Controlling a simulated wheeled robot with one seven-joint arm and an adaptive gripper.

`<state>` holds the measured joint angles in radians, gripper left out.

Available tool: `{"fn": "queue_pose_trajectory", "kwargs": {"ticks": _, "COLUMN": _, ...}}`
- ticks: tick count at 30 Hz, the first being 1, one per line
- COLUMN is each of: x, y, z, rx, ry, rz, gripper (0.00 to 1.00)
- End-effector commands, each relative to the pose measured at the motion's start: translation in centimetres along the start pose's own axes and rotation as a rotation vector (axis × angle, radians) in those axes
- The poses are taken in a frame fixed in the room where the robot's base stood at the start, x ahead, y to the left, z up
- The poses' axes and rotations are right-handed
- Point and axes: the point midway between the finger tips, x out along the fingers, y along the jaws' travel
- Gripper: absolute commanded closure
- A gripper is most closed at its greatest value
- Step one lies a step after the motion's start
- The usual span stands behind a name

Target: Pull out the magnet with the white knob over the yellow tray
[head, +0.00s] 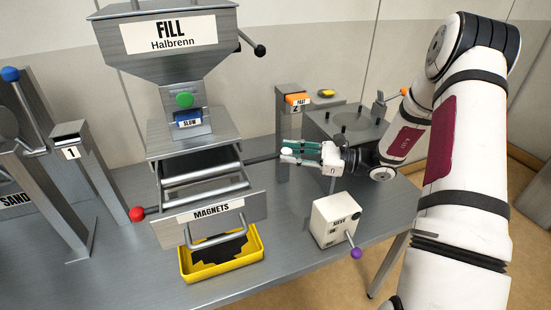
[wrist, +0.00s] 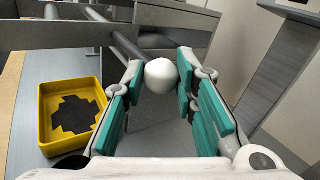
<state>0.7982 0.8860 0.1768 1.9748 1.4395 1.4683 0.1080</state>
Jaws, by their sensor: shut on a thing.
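The white knob (wrist: 161,75) is at the end of a dark grey rod, the magnet (wrist: 127,44), which runs from the side of the magnets housing. In the head view the knob (head: 287,152) is small and partly covered by my fingers. My gripper (head: 289,149) comes from the right and is shut on the white knob; in the wrist view its teal-padded fingers (wrist: 158,90) press on both sides of the knob. The magnet's rod (head: 262,158) shows between the housing and the knob. The yellow tray (head: 257,260) lies on the bench below the housing, with a dark patch of material in it.
The MAGNETS drawer front (head: 210,218) has a handle and stands above the tray. A white SIEVE box (head: 334,220) with a purple-tipped lever is right of the tray. A red-knobbed rod (head: 137,214) sticks out left. A post numbered 2 (head: 290,130) stands behind my gripper.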

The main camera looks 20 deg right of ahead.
Motion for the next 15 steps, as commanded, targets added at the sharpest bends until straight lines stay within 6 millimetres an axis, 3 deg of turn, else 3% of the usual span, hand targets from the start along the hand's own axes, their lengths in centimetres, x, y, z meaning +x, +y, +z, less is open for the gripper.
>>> {"fn": "queue_pose_trajectory", "kwargs": {"ticks": 9, "x": -0.34, "y": -0.18, "z": 0.0, "rx": 0.001, "ry": 0.0, "rz": -0.001, "gripper": 1.0}}
{"fn": "queue_pose_trajectory", "kwargs": {"ticks": 10, "x": -0.34, "y": -0.18, "z": 0.0, "rx": 0.001, "ry": 0.0, "rz": -0.001, "gripper": 0.72}}
{"fn": "queue_pose_trajectory", "kwargs": {"ticks": 12, "x": -0.33, "y": -0.17, "z": 0.0, "rx": 0.001, "ry": 0.0, "rz": 0.0, "gripper": 0.56}}
{"fn": "queue_pose_trajectory", "kwargs": {"ticks": 15, "x": -0.32, "y": -0.16, "z": -0.01, "rx": 0.001, "ry": 0.0, "rz": 0.0, "gripper": 0.54}}
